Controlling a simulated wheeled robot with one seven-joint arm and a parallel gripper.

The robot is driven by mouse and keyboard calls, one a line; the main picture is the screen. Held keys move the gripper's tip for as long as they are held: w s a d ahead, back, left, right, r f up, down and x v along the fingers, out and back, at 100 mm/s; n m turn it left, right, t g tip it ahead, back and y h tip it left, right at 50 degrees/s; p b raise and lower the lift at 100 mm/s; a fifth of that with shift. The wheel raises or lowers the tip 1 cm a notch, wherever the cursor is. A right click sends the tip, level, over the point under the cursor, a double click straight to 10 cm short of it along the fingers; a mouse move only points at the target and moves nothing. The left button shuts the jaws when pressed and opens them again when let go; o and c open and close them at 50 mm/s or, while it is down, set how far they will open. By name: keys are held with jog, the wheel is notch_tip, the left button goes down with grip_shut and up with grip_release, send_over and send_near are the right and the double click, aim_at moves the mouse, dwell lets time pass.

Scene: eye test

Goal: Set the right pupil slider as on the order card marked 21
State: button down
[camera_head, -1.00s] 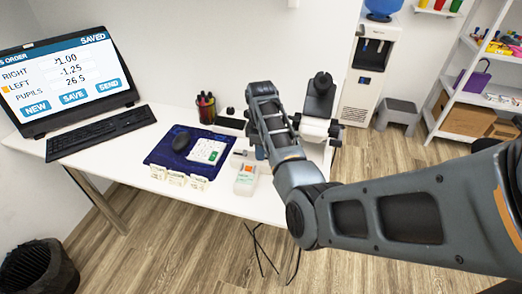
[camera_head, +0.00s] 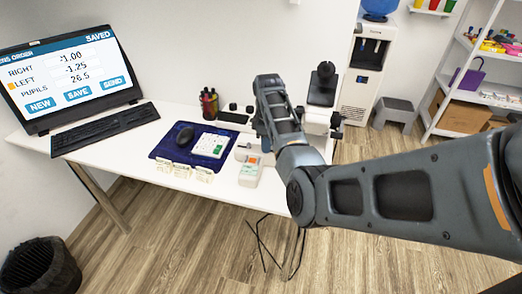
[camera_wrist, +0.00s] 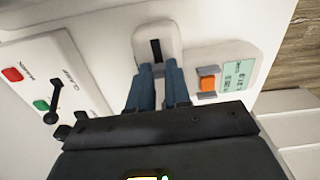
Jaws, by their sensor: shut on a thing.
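In the wrist view my gripper (camera_wrist: 160,72) has its two blue fingers close together at the near edge of a white rounded piece with a dark slot (camera_wrist: 156,50). The fingers are shut on a small part, seemingly the pupil slider, mostly hidden between the tips. Right of them is an orange block (camera_wrist: 207,83) between grey pieces, beside a green display (camera_wrist: 238,74) too small to read.
A white box with red and green buttons and a black lever (camera_wrist: 56,98) lies left of the fingers. A bin (camera_head: 40,268) stands on the floor.

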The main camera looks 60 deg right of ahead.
jog(key=c, duration=1)
grip_release()
jog(key=shift+c, duration=0.2)
jog(key=shift+r, duration=3.9)
